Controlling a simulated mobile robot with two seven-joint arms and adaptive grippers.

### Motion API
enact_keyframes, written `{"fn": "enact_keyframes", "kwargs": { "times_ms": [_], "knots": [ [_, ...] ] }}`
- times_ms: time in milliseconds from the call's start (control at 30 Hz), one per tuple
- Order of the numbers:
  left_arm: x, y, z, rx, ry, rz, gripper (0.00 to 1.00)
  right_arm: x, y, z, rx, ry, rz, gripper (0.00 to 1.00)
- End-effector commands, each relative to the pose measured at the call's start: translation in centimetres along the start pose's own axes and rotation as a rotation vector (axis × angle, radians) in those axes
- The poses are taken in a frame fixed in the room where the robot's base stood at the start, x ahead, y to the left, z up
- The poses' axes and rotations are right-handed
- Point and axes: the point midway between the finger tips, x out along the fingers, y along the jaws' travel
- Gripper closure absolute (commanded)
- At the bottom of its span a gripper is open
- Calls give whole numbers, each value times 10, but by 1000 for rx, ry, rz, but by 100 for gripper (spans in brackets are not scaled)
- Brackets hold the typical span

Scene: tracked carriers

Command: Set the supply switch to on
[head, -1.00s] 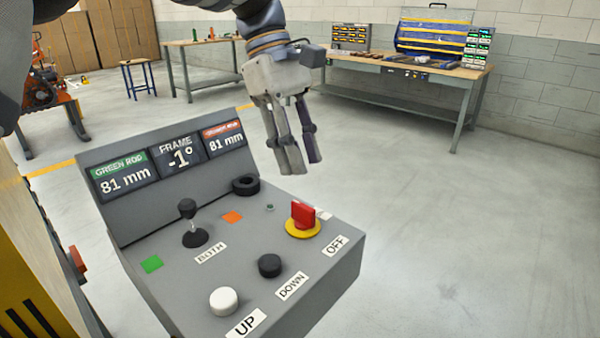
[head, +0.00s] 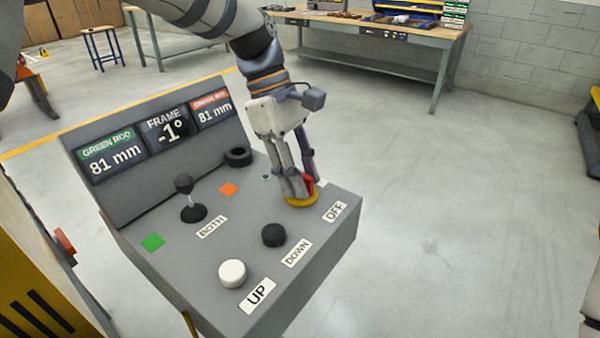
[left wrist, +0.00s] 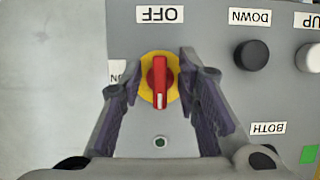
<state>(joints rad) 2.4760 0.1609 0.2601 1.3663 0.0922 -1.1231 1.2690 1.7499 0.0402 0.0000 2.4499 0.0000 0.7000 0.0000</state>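The supply switch is a red knob on a yellow round base on the grey sloped panel. In the left wrist view, the red knob (left wrist: 160,80) stands upright in the picture, with a white mark at its lower end. The OFF label (left wrist: 160,14) is above it; a partly hidden label (left wrist: 117,70) ending in N is to its left. My left gripper (head: 300,197) is down at the switch, its fingers on either side of the knob. In the left wrist view, the open fingers (left wrist: 159,75) show gaps to the knob. My right gripper is not visible.
The panel (head: 155,255) also carries a black joystick (head: 188,200), a black ring (head: 238,156), a black DOWN button (head: 274,234) and a white UP button (head: 232,272). Displays stand along its back.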

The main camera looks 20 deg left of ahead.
Motion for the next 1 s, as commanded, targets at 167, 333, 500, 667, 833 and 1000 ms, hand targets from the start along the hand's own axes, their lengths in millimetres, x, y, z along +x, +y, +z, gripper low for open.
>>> {"fn": "enact_keyframes", "kwargs": {
  "times_ms": [167,333,500,667,833,1000],
  "knots": [
    [1,0,0,0,0,-1,70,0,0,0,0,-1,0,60],
    [1,0,0,0,0,-1,100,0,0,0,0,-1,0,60],
    [1,0,0,0,0,-1,100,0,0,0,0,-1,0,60],
    [1,0,0,13,0,-7,100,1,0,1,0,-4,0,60],
    [2,1,0,69,-1,-32,100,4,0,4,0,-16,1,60],
    [3,1,-1,180,-2,-79,100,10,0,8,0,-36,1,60]
  ]
}}
